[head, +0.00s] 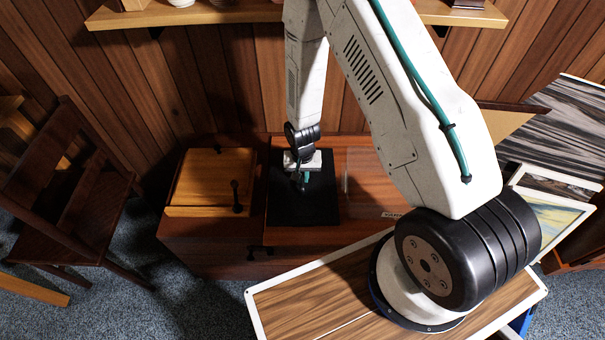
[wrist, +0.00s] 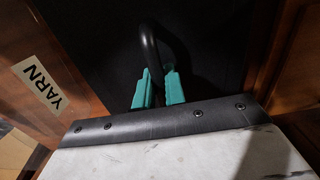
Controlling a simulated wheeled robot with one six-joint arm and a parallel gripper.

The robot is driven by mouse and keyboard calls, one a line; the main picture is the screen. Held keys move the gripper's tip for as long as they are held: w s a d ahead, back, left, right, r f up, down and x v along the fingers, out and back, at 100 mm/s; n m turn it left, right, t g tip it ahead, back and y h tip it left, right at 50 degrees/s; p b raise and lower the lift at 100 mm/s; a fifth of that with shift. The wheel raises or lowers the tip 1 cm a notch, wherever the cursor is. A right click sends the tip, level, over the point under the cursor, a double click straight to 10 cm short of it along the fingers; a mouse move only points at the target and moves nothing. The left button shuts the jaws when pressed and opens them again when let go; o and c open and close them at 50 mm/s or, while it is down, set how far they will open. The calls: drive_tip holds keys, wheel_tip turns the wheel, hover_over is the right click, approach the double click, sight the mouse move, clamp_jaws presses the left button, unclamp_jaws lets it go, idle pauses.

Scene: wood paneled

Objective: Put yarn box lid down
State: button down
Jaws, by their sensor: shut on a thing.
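My gripper (head: 305,183) points down over a flat black panel, which looks like the yarn box lid (head: 285,210). In the wrist view, its teal fingertips (wrist: 160,90) are shut on the black arched handle (wrist: 149,45) of the lid. The lid's dark surface fills the middle of that view. A white YARN label (wrist: 42,86) is on the wood at the left of the wrist view. I cannot tell how high the lid is above the wood beneath it.
A wooden box (head: 195,180) with a black handle stands left of the lid. A dark wooden chair (head: 65,190) is farther left. A shelf (head: 225,14) runs along the paneled wall at the back. Framed pictures (head: 550,205) lean at the right.

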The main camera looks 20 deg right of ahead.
drive_tip(key=shift+w+f, duration=0.1)
drive_tip(key=shift+f, duration=0.35)
drive_tip(key=shift+d, duration=0.2)
drive_tip(key=shift+f, duration=0.1)
drive_tip(key=c, duration=1.5)
unclamp_jaws()
drive_tip(key=shift+o, duration=0.2)
